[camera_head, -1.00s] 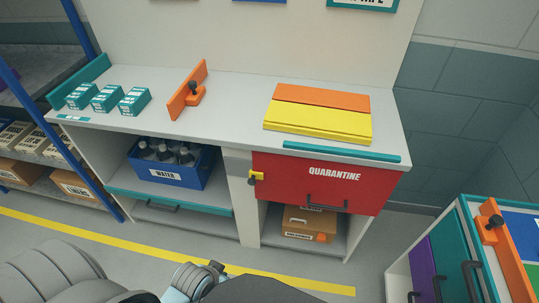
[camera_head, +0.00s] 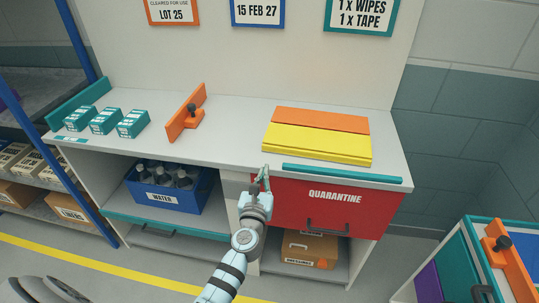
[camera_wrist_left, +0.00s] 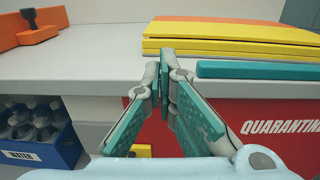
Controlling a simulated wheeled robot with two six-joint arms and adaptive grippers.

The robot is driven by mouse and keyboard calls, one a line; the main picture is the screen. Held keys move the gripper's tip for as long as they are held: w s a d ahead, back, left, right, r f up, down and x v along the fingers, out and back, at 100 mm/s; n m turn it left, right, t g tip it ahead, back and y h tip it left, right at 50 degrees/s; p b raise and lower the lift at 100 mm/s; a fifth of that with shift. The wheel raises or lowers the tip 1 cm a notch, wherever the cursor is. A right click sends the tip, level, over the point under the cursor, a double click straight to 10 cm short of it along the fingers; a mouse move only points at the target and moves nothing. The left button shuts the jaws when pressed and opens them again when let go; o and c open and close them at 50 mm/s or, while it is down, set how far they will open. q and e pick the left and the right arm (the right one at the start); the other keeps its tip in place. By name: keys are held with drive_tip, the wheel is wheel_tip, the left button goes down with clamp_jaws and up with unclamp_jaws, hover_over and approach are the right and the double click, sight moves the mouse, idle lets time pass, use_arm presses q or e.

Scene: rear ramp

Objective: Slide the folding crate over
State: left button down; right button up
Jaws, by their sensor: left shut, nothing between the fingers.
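The folding crate, as I take it, is the flat yellow and orange stack (camera_head: 317,143) lying on the grey-white counter (camera_head: 235,130). Its yellow layers also show at the top of the left wrist view (camera_wrist_left: 232,48). My left gripper (camera_head: 263,172) is shut and empty at the counter's front edge, just in front of the stack's near left corner. In the left wrist view its fingertips (camera_wrist_left: 165,72) are together, pointing towards the stack, with a gap seeming to remain. My right gripper is out of view.
A teal strip (camera_head: 342,174) lies along the counter edge before the stack. A red QUARANTINE front (camera_head: 345,205) is below. An orange divider with a black knob (camera_head: 186,113) and teal boxes (camera_head: 104,120) stand left. The counter between divider and stack is clear.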

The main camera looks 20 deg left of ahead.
sight(270, 147)
use_arm(q)
drive_tip(key=b+x, duration=0.1)
drive_tip(key=x, duration=0.3)
drive_tip(key=b+x, duration=0.1)
drive_tip(key=x, duration=0.3)
drive_tip(key=shift+w+f+b, duration=0.25)
drive_tip(key=shift+b, duration=0.1)
drive_tip(key=shift+w+a+r, duration=0.15)
drive_tip(key=shift+w+a, duration=0.05)
drive_tip(key=shift+w, duration=0.4)
